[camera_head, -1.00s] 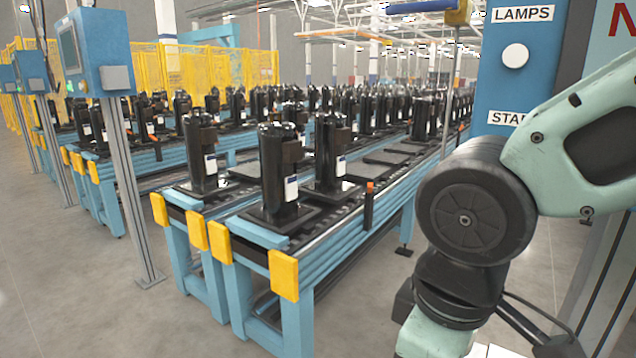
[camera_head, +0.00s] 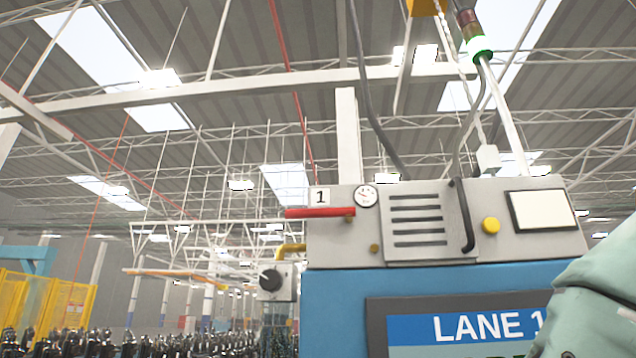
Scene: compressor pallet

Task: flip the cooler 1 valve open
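A grey cooler unit (camera_head: 420,258) with a plate marked "1" (camera_head: 320,197) sits on top of a blue cabinet (camera_head: 335,295). Its valve has a red lever handle (camera_head: 315,213) that lies level, just under the plate, and sticks out past the unit's left edge. A round gauge (camera_head: 366,196) is just above and right of the lever. My gripper is out of view. Only a pale green part of my arm shows at the lower right, apart from the lever in the picture.
A black knob (camera_head: 270,280) on a small grey box and a yellow pipe (camera_head: 290,248) are left of the cabinet. A yellow button (camera_head: 491,225) and a "LANE 1" screen (camera_head: 440,335) are on the front. Compressors (camera_head: 100,343) stand low at the left.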

